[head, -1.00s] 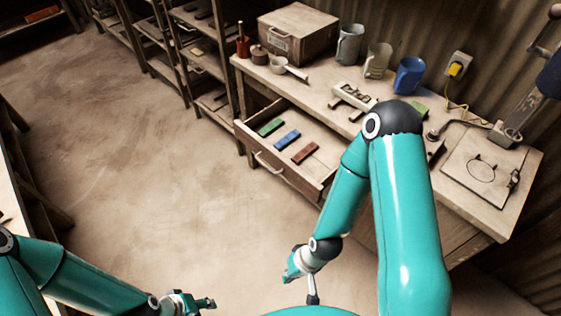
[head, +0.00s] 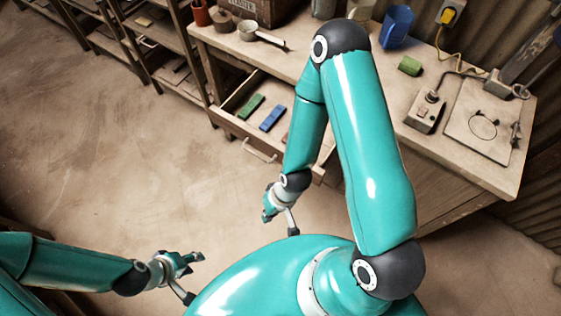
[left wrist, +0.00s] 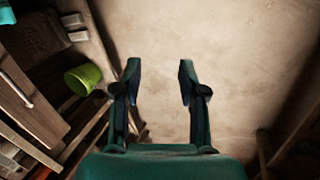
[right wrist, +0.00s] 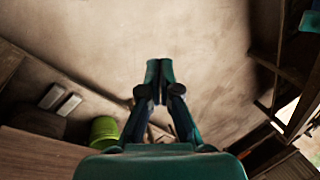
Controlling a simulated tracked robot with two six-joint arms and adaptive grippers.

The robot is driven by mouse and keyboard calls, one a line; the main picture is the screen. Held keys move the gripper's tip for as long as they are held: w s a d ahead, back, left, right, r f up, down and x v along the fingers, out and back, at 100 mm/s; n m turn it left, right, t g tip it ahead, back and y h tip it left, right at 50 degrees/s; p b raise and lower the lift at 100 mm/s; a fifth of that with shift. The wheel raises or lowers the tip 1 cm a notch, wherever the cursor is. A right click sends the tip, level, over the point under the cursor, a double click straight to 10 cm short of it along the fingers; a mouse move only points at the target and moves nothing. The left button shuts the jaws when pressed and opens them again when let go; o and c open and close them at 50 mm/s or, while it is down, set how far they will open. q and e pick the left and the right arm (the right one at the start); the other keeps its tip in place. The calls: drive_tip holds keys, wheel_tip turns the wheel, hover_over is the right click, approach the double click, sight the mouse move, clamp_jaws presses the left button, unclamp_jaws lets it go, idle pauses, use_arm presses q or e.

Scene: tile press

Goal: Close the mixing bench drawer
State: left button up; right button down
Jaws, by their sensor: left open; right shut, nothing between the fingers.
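The mixing bench drawer (head: 229,123) stands pulled out from under the bench top (head: 225,45) in the head view. Its pale bar handle (head: 258,152) is on the front. A green tile (head: 251,106) and a blue tile (head: 272,118) lie inside; my right arm hides most of a red one and the drawer's right part. My right gripper (head: 268,214) is shut and empty, below the handle in the picture and apart from it. It also shows in the right wrist view (right wrist: 159,68). My left gripper (head: 197,258) is open and empty, further left over the floor; both fingers show in the left wrist view (left wrist: 159,70).
The floor (head: 120,160) left of the drawer is clear. A green bucket (left wrist: 83,79) shows in the left wrist view.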

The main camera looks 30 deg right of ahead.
use_arm(q)
drive_tip(key=shift+o, duration=2.5)
drive_tip(key=shift+f, duration=0.2)
drive_tip(key=o, duration=0.4)
wheel_tip(320, 180, down, 4)
drive_tip(key=b, duration=0.4)
drive_tip(key=shift+r, duration=0.25)
use_arm(e)
drive_tip(key=s+a+n+g, duration=0.3)
drive_tip(key=a+n, duration=0.2)
drive_tip(key=n, duration=0.2)
drive_tip(key=w+d+r+n+t+h+b, duration=0.6)
drive_tip(key=w+r+n+h+b, duration=0.45)
drive_tip(key=n, duration=0.65)
use_arm(q)
drive_tip(key=shift+f+p, duration=1.8)
drive_tip(key=shift+f, duration=1.7)
use_arm(e)
drive_tip(key=w+d+f+h, duration=0.2)
drive_tip(key=w+d+f, duration=0.1)
drive_tip(key=d+f, duration=0.5)
drive_tip(key=shift+d+f+n, duration=0.25)
drive_tip(key=shift+d+n, duration=0.05)
drive_tip(key=shift+d, duration=0.8)
